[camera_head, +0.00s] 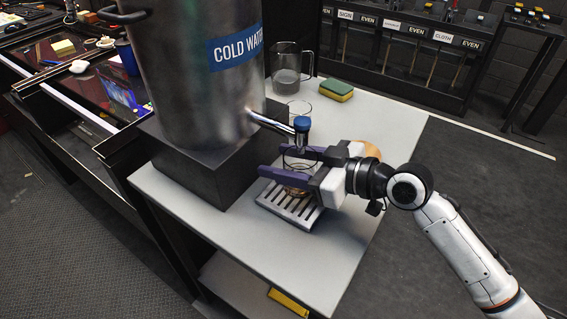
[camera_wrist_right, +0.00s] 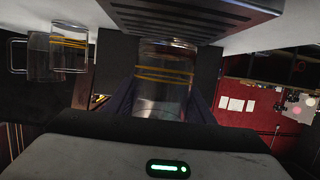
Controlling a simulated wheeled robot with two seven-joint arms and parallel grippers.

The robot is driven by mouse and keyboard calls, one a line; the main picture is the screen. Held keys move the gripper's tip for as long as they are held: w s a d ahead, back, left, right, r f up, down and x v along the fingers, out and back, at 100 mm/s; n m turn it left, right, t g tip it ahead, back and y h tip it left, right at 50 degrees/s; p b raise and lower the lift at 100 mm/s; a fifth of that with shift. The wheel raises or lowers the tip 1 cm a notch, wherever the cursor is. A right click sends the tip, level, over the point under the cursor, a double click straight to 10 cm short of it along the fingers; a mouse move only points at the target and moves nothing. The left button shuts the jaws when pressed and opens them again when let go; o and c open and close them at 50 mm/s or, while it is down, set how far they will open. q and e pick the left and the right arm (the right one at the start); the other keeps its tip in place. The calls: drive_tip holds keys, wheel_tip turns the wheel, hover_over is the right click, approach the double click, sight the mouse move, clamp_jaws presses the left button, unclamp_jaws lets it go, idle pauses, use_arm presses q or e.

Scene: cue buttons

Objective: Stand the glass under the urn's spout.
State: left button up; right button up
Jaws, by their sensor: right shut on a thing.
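The steel urn (camera_head: 190,85) stands on a dark block, and its spout (camera_head: 270,122) with a blue-capped tap (camera_head: 302,124) points right over the table. My right gripper (camera_head: 290,162) has purple fingers shut around a clear glass (camera_head: 297,169), which shows yellow bands in the right wrist view (camera_wrist_right: 163,75). The held glass looks upright, just below the tap and over the slotted drip tray (camera_head: 287,205). I cannot tell whether its base touches the tray (camera_wrist_right: 185,18). The fingers partly hide it. My left gripper is out of view.
A second banded glass (camera_wrist_right: 69,48) stands behind the spout, near a clear jug (camera_head: 286,78). A yellow-green sponge (camera_head: 336,90) lies at the table's back edge. A round orange-tan thing (camera_head: 368,151) is partly hidden behind my gripper. The front of the white table (camera_head: 290,260) is clear.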

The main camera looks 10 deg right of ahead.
drive_tip(key=shift+f, duration=0.7)
drive_tip(key=shift+f, duration=0.15)
drive_tip(key=o, duration=1.2)
drive_tip(key=shift+c, duration=0.2)
drive_tip(key=shift+s+d, duration=0.15)
drive_tip(key=shift+d, duration=0.1)
drive_tip(key=b+v, duration=0.1)
drive_tip(key=v, duration=0.9)
drive_tip(key=shift+s+d+r+b, duration=0.15)
drive_tip(key=shift+s+r+b, duration=0.05)
drive_tip(key=shift+r+b, duration=0.1)
drive_tip(key=shift+s+d+r, duration=0.2)
drive_tip(key=shift+s+d, duration=0.05)
drive_tip(key=shift+s, duration=0.05)
